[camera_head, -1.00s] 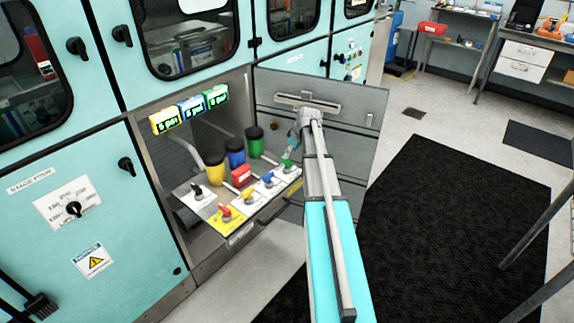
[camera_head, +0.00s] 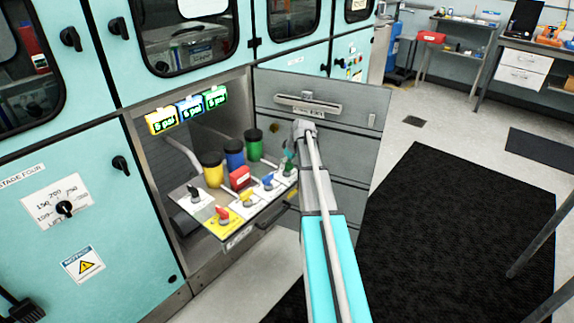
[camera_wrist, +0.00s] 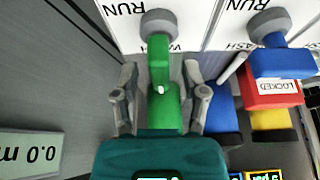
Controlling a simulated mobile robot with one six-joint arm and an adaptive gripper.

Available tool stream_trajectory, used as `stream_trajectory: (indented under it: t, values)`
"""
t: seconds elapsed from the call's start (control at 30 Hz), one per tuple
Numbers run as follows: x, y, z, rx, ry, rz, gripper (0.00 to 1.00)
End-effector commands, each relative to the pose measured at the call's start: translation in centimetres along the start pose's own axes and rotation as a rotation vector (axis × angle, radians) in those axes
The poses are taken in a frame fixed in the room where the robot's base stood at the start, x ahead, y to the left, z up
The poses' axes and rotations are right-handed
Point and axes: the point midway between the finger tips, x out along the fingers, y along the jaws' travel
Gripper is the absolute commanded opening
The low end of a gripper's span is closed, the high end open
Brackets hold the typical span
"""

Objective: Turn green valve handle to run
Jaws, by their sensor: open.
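The green valve handle (camera_wrist: 159,58) is in the upper middle of the wrist view, on a grey round hub over a white plate lettered RUN, seen upside down. My gripper (camera_wrist: 160,78) is open, with one grey finger on each side of the green handle. Gaps show between the fingers and the green. In the head view my gripper (camera_head: 290,152) is over the right end of the valve panel (camera_head: 236,237). It and my arm hide much of the green handle there.
Blue (camera_head: 268,181), yellow (camera_head: 247,197) and red (camera_head: 222,213) handles line the panel. A red LOCKED block (camera_head: 240,177) and yellow, blue and green (camera_head: 254,144) canisters stand behind. The open grey door (camera_head: 345,130) is close on the right.

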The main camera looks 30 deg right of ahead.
Motion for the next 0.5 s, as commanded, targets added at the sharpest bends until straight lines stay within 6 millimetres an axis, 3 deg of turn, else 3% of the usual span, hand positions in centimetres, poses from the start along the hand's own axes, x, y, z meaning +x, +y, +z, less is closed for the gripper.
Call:
stream_trajectory:
  t: [0.27, 0.5]
  values:
    - [0.0, -0.01, -0.01, 0.0, 0.0, 0.0, 0.55]
    - [0.0, -0.01, -0.01, 0.0, 0.0, 0.0, 0.11]
